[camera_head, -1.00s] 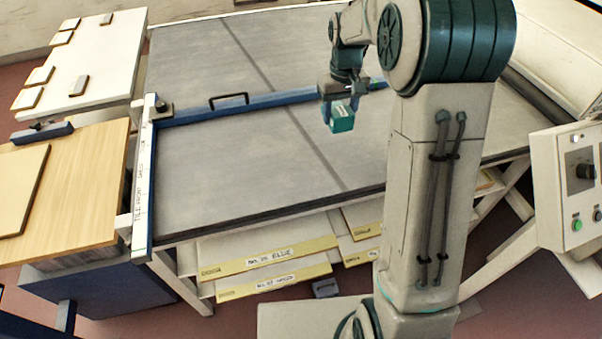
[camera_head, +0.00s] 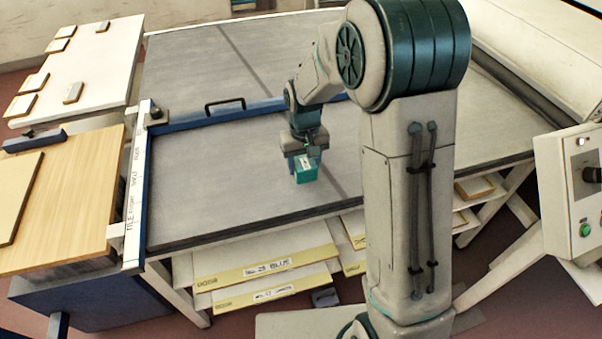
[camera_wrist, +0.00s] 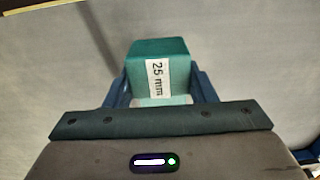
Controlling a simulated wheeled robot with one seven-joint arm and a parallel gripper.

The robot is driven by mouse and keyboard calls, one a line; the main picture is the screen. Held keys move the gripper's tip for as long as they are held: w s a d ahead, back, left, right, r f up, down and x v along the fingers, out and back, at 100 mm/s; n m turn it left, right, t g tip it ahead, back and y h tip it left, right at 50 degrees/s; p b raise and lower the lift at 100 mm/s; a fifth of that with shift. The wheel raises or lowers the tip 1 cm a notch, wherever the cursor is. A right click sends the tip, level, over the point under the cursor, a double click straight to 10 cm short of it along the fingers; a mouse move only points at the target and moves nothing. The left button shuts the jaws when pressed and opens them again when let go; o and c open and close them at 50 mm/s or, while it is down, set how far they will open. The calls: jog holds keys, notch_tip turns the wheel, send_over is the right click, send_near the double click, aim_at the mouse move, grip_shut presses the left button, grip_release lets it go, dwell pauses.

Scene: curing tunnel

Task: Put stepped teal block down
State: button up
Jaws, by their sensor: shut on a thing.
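The teal block (camera_head: 306,174) is held between the fingers of my gripper (camera_head: 303,163), over the grey table surface in front of the blue bar. In the wrist view the block (camera_wrist: 160,55) carries a white label reading "25 mm", and a blue finger of my gripper (camera_wrist: 160,90) lies on each side of it. My gripper is shut on the block. The block's underside is hidden, so I cannot tell whether it touches the surface. The step in its shape is not clear from these views.
The grey table (camera_head: 215,190) is largely clear. A blue bar (camera_head: 195,123) with a black handle crosses it, meeting a white labelled rail (camera_head: 134,190) at left. A wooden board table (camera_head: 75,210) stands at left. A control box (camera_head: 570,190) stands at right.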

jog(key=shift+s+a+f, duration=0.3)
jog(key=shift+a+f, duration=0.1)
jog(key=shift+a, duration=0.1)
jog(key=shift+f+p, duration=0.6)
jog(key=shift+f, duration=1.35)
jog(key=shift+f, duration=0.15)
jog(key=o, duration=1)
